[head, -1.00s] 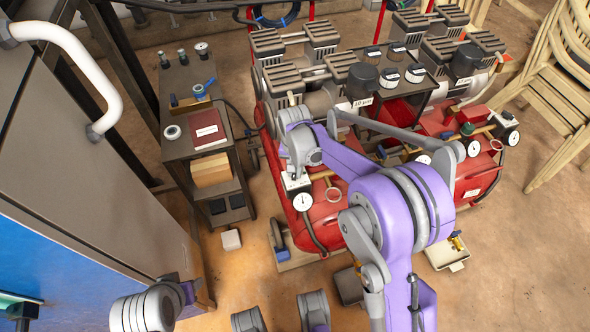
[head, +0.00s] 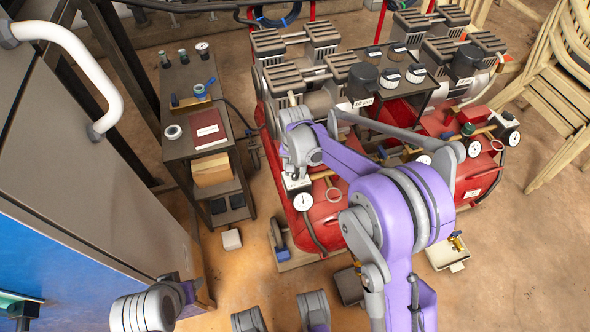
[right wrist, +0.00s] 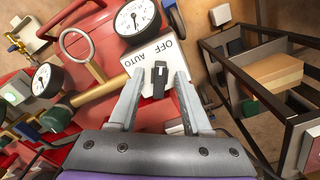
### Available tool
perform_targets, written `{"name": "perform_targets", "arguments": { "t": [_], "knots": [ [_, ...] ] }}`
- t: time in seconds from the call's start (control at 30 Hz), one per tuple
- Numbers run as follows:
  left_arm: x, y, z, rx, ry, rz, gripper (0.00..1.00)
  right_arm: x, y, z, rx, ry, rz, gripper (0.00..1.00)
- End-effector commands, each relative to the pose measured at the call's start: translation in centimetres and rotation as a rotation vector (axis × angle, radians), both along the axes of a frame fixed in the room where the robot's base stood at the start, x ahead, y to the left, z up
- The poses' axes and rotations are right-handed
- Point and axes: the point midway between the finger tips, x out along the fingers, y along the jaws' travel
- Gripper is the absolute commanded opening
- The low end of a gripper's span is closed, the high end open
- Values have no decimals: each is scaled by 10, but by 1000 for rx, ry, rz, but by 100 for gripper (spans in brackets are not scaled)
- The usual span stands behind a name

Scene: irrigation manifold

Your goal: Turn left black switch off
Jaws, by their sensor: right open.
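The black switch (right wrist: 159,80) sits on a white switch box (right wrist: 147,60) marked OFF and AUTO. In the right wrist view its handle stands nearly upright below the two words; I cannot tell which word it points at. My right gripper (right wrist: 160,76) is open, with one finger on each side of the switch and visible gaps between. In the head view the white box (head: 296,184) shows at the front of the left red compressor tank (head: 322,222), beneath my right wrist. The switch and the fingers are hidden there. My left gripper is not in view.
A pressure gauge (right wrist: 135,20) sits right beside the box, with a brass pipe and ring (right wrist: 97,72) to its left. A dark shelf cart (head: 172,148) stands left of the compressors. A grey cabinet with a white handle (head: 88,66) fills the left side.

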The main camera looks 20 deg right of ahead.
Motion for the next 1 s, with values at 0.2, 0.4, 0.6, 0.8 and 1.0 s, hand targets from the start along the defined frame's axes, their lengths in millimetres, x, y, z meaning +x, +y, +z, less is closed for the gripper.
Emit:
{"name": "perform_targets", "arguments": {
  "t": [0.2, 0.4, 0.6, 0.8, 1.0],
  "knots": [
    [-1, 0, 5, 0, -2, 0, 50, 0, 0, 14, 0, 0, 0, 49],
    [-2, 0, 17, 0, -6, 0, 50, 0, 0, 54, 0, -1, 0, 49],
    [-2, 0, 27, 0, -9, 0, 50, 0, 0, 90, 0, -1, 0, 49],
    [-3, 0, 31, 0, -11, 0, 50, 0, 0, 107, 0, 0, 0, 49],
    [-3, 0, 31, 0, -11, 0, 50, 0, 0, 108, 0, 0, 0, 49]
  ]
}}
